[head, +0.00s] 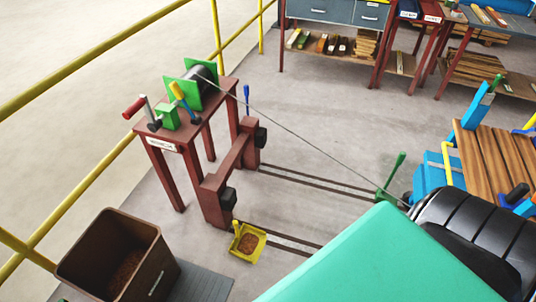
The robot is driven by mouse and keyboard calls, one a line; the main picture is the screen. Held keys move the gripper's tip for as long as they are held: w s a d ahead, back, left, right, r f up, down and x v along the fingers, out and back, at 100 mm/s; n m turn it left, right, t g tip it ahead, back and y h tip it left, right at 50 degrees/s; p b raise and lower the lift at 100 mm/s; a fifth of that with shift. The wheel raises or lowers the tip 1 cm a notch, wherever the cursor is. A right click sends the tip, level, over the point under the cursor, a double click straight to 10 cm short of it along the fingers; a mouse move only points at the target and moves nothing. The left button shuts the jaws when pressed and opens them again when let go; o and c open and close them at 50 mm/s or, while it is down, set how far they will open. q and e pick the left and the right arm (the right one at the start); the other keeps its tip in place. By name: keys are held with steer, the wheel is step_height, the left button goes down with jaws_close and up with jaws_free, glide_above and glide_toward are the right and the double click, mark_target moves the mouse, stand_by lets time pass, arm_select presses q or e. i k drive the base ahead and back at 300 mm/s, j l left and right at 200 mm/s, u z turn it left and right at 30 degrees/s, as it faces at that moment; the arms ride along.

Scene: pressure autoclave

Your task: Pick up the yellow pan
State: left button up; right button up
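The yellow pan (248,243) lies on the floor at the lower middle of the head view. It holds a small heap of brown material, and its yellow handle points up and to the left. The pan lies beside the foot of a dark red frame and apart from the brown bin. Neither of my grippers shows in the head view, so nothing is seen touching the pan.
A red winch table (205,122) and red frame (229,175) stand behind. A cable runs rightward above floor rails (318,180). A large teal surface (385,260) fills the lower right.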

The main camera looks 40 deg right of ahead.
mark_target(249, 243)
steer(key=z, duration=0.85)
